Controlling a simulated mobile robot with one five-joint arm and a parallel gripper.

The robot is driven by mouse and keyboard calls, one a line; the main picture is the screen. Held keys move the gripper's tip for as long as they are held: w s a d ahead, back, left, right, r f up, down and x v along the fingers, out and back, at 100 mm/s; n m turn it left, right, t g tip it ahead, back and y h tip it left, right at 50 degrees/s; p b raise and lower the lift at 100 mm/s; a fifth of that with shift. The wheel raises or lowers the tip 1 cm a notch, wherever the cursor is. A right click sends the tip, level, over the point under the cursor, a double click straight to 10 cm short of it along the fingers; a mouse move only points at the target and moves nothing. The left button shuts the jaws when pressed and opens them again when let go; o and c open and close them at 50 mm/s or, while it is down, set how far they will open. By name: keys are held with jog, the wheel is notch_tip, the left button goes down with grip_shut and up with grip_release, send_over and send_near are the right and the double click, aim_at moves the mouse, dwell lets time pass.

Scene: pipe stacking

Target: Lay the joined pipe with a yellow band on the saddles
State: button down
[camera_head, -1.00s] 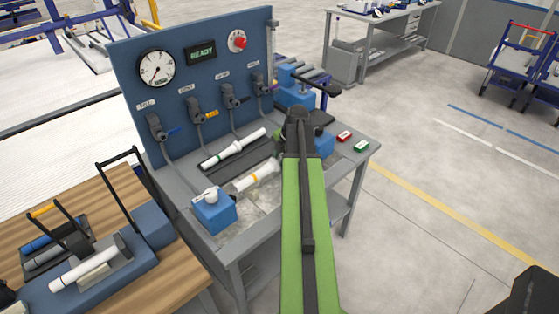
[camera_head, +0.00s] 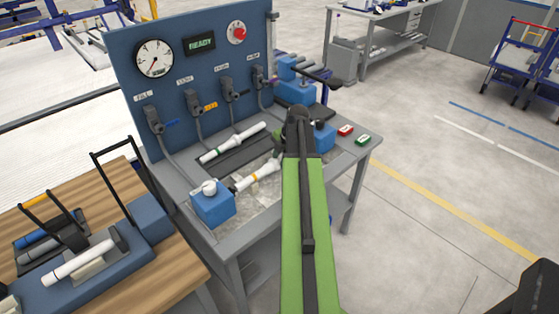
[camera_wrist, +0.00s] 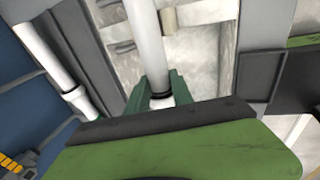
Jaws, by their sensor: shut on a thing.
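The white joined pipe with a yellow band (camera_head: 263,172) is over the front part of the grey test bench, slanting from lower left to upper right. My gripper (camera_wrist: 160,94) has its green jaws shut around the pipe, whose white length (camera_wrist: 147,48) runs up the wrist view. In the head view, my arm hides most of the jaws. A dark tray (camera_head: 243,157) lies behind the pipe. The saddles are not clearly distinguishable, and I cannot tell whether the pipe touches any support.
A green-banded pipe (camera_head: 232,143) lies along the tray's back. A blue block with a white fitting (camera_head: 213,209) stands just left of the held pipe. The upright blue panel (camera_head: 130,75) carries valves and hoses. Red (camera_head: 345,130) and green (camera_head: 362,140) buttons sit at right.

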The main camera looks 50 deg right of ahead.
jog(key=c, duration=1)
grip_release()
jog(key=shift+c, duration=0.2)
jog(key=a+p+v, duration=0.1)
jog(key=p+v, duration=1.5)
jog(key=v, duration=0.1)
jog(key=shift+d+r+p, duration=0.2)
jog(key=shift+d+p, duration=0.1)
jog(key=shift+d, duration=0.2)
jog(key=shift+w+a, duration=0.1)
